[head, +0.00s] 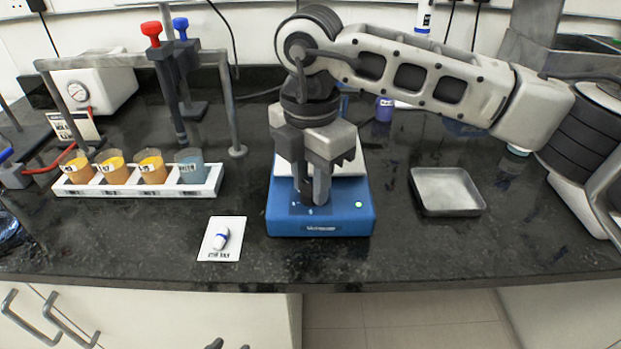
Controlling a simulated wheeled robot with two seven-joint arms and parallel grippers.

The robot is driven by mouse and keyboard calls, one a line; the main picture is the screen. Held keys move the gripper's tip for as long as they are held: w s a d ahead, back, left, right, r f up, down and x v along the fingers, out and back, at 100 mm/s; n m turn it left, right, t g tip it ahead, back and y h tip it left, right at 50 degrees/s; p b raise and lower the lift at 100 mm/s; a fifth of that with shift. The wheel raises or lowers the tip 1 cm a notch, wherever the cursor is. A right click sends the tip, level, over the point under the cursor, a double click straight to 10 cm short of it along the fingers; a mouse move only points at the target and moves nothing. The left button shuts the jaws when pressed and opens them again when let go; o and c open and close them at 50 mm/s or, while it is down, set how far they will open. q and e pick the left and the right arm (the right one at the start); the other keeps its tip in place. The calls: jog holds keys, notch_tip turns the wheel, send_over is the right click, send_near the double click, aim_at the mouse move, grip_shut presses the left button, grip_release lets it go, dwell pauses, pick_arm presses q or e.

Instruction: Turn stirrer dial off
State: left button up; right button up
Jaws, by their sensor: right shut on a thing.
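The stirrer (345,222) is a blue box with a pale top plate, near the front middle of the bench. A small green light shows on its front right. My right gripper (312,198) comes down from above onto the left part of its front panel. Its fingers are shut on the stirrer dial, which is mostly hidden between and behind them, so its setting cannot be read. My left gripper cannot be made out.
A white rack (130,190) with several cups stands left, below a grey metal frame (232,110). A white card with a small capped item (221,238) lies left of the stirrer. An empty metal tray (446,190) sits to the right. The bench's front edge is close.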

jog(key=shift+n+b, duration=0.4)
jog(key=shift+n, duration=0.2)
jog(key=shift+f+n+b, duration=0.1)
jog(key=shift+n+b, duration=0.45)
jog(key=shift+n, duration=0.25)
jog(key=n+b, duration=0.2)
jog(key=n, duration=0.2)
jog(key=shift+n, duration=0.3)
jog(key=n+b, duration=0.1)
jog(key=n, duration=0.4)
jog(key=shift+b, duration=0.3)
jog(key=n, duration=0.7)
jog(key=shift+r+n+b, duration=0.2)
jog(key=shift+n+b, duration=0.1)
jog(key=shift+b, duration=0.1)
jog(key=n, duration=0.3)
jog(key=shift+n, duration=0.3)
pick_arm(q)
jog(key=shift+w+d+f+n+t+h, duration=0.1)
jog(key=shift+d+f+n+t+h, duration=0.1)
jog(key=shift+f, duration=0.35)
jog(key=shift+w+d+f+n+t+h, duration=0.1)
jog(key=shift+d+f+t+h, duration=0.1)
jog(key=shift+f, duration=0.3)
pick_arm(e)
jog(key=shift+n, duration=1.9)
